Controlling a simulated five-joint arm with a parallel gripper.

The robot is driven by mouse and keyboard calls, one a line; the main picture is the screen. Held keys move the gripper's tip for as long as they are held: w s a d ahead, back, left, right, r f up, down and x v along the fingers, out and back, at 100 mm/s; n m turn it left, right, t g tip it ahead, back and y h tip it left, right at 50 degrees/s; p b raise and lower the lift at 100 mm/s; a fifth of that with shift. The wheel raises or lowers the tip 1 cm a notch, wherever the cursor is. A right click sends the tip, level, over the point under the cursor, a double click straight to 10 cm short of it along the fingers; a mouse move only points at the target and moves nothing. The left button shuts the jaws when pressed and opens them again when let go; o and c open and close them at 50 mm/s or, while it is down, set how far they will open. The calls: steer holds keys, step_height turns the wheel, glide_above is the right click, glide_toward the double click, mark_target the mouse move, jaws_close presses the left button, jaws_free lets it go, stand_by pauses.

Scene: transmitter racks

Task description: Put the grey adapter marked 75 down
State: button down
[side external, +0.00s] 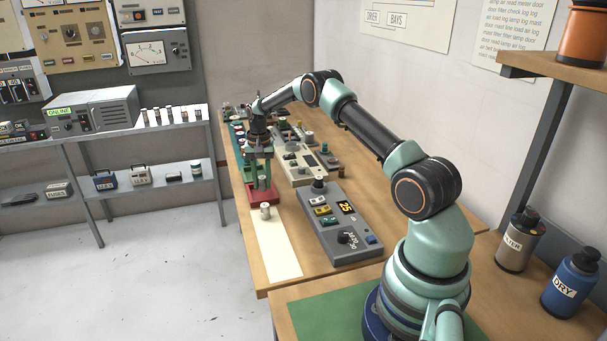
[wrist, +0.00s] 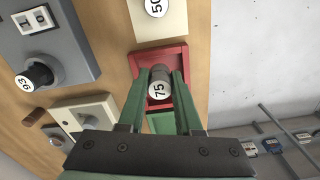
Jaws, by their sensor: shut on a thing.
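The grey adapter marked 75 (wrist: 158,88) is held between the two green fingers of my gripper (wrist: 160,78) in the wrist view. Its round white face with the number shows toward the camera. A red tray or pad (wrist: 144,62) lies directly behind it in that view. In the side view my gripper (side external: 261,186) points down over the same red tray (side external: 264,199). The adapter is hard to make out between the fingers there, and I cannot tell whether it touches the red surface.
An adapter marked 50 (wrist: 155,6) stands on a cream strip (side external: 276,245), close to the red tray. A grey panel (side external: 338,222) with a black-bodied numbered adapter (wrist: 37,75) lies beside the strip. A cream panel (wrist: 88,115) is also close. The strip's front part is bare.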

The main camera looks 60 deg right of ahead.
mark_target(263, 190)
steer(key=shift+f, duration=0.9)
steer(key=shift+f, duration=0.35)
steer(key=shift+f, duration=0.25)
steer(key=c, duration=0.6)
jaws_free()
